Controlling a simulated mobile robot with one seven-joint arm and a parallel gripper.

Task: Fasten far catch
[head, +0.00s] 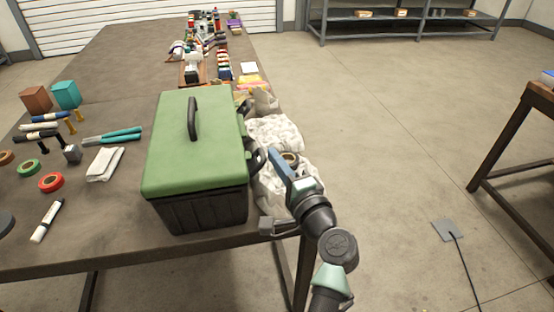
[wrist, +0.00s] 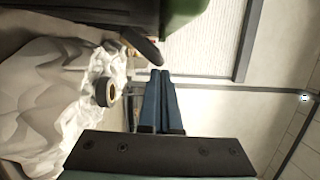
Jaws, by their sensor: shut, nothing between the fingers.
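The toolbox has a green lid (head: 195,140) that lies down on its dark body (head: 200,212), with a black handle (head: 193,118) on top. The catches are on its right side. A dark near catch (head: 257,161) sticks out there. The far catch (head: 243,117) is small and partly hidden by the lid edge, so its state is unclear. My gripper (head: 277,158) is shut and empty, just right of the near catch. In the wrist view, my shut blue fingers (wrist: 160,75) point toward a dark catch lever (wrist: 142,47) below the green lid (wrist: 185,14). I cannot tell which catch it is.
A crumpled white cloth (head: 275,135) lies right of the box, with a tape roll (wrist: 105,92) on it. Pliers (head: 112,136), markers and tape rolls lie left of the box on the dark table (head: 110,225). Open floor lies to the right.

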